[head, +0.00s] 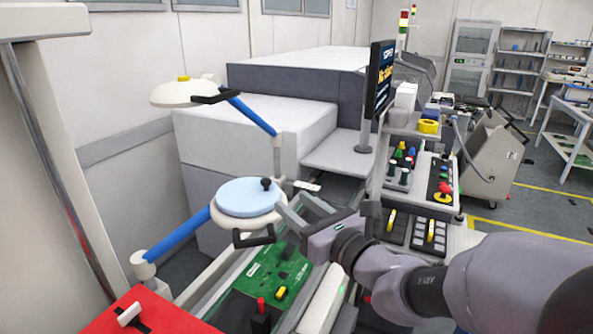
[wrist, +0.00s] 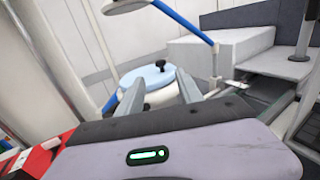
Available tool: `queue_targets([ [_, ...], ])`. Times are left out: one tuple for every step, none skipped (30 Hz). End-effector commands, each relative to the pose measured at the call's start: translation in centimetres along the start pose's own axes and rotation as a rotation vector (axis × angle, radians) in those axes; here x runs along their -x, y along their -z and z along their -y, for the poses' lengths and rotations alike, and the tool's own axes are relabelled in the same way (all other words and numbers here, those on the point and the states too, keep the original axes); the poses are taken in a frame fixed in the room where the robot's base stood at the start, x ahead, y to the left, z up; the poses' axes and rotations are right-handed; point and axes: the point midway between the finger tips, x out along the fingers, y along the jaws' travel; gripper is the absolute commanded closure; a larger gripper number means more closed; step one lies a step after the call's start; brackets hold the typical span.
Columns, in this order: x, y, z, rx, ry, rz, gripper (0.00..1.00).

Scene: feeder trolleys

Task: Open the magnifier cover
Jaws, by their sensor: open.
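The magnifier cover (head: 240,197) is a round light-blue disc with a small dark knob (head: 266,184) on its right edge. It lies flat over the white magnifier head (head: 243,221), which has a dark handle (head: 254,238) at its front and sits on a blue arm (head: 178,239). My gripper (head: 292,203) is open and empty, just right of the cover and knob. In the wrist view the cover (wrist: 143,75) and knob (wrist: 160,64) appear beyond and between my two fingers (wrist: 158,82). I cannot tell whether a finger touches the cover.
A second white round head (head: 185,94) on a blue arm hangs above and behind. A green circuit board (head: 272,272) lies below. A red surface (head: 140,312) is at front left. A monitor (head: 380,78) and control panels (head: 438,180) stand to the right.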

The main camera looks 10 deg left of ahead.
Motion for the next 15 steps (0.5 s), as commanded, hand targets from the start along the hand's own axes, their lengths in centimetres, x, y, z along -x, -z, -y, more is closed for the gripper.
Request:
queue_targets([
  [-1.3,0.3,-0.2,0.000,-0.004,0.000,0.57],
  [-2.1,0.3,-0.1,0.000,-0.004,-0.001,0.57],
  [-3.2,0.3,-0.2,0.000,-0.004,-0.001,0.57],
  [-3.9,0.2,-0.1,0.000,-0.003,0.000,0.57],
  [-4.7,0.3,-0.1,0.001,-0.004,-0.001,0.57],
  [-5.6,0.2,-0.1,0.001,-0.003,0.000,0.57],
  [-6.3,0.3,-0.1,0.000,-0.003,-0.001,0.57],
  [-7.0,0.2,-0.2,0.001,-0.004,0.000,0.57],
  [-7.8,0.2,-0.1,0.002,-0.003,-0.001,0.57],
  [-8.4,0.2,-0.1,0.002,-0.003,0.000,0.57],
  [-9.0,0.2,-0.2,0.002,-0.003,-0.001,0.57],
  [-9.7,0.2,-0.1,0.001,-0.003,0.000,0.57],
  [-10.1,0.2,-0.1,0.001,-0.002,0.000,0.57],
  [-10.5,0.1,-0.1,0.002,-0.002,-0.001,0.57],
  [-11.0,0.1,-0.1,0.002,-0.002,-0.001,0.57],
])
